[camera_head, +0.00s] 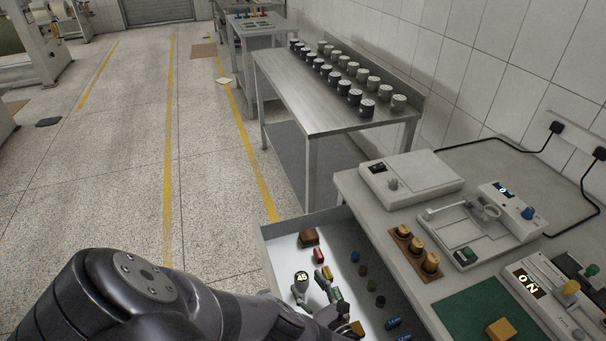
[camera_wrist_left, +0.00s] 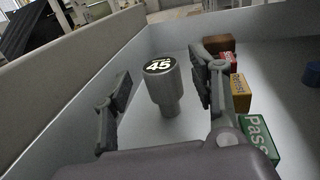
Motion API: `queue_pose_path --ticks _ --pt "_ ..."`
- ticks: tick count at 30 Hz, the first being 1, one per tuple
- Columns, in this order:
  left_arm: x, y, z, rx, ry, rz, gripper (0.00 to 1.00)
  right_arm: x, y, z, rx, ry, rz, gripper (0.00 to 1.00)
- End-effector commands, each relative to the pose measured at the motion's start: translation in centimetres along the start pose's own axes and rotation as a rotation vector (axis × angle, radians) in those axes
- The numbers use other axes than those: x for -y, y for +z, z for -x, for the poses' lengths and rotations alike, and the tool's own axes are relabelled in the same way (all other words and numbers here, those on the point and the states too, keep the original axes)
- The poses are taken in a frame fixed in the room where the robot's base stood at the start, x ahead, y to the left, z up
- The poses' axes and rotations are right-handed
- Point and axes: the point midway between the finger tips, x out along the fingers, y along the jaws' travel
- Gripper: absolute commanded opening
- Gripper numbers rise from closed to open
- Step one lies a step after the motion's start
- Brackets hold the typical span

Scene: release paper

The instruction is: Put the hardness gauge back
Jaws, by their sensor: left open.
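The hardness gauge (camera_head: 301,281) is a light grey knob-shaped cylinder with a dark round face reading 45. It stands upright in the open white drawer (camera_head: 283,243), near its left side. It also shows in the left wrist view (camera_wrist_left: 163,88), between the two fingers. My left gripper (camera_wrist_left: 158,75) is open around the gauge, with a visible gap on each side. In the head view my left gripper (camera_head: 313,288) is low over the drawer, partly hidden by its own arm. My right gripper is not in view.
Several small stamp-like blocks lie in the drawer right of the gauge, including a brown block (camera_head: 309,237) and a green one marked Pass (camera_wrist_left: 258,137). The bench (camera_head: 372,212) at right holds instruments and brass weights (camera_head: 417,246). A metal table (camera_head: 300,92) with several cylinders stands behind.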

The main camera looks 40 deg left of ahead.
Motion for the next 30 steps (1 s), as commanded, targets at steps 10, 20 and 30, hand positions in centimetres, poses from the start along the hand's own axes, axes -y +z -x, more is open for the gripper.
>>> queue_pose_path --ticks 10,20,30 --pt "0.0 0.0 3.9 0.0 0.0 0.0 0.54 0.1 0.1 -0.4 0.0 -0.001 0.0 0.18" --pt "0.0 0.0 4.0 0.0 0.0 0.001 0.54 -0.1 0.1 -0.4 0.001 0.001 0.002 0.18" --pt "0.1 1.2 4.0 0.0 0.0 0.001 0.54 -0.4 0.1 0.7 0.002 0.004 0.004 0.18"
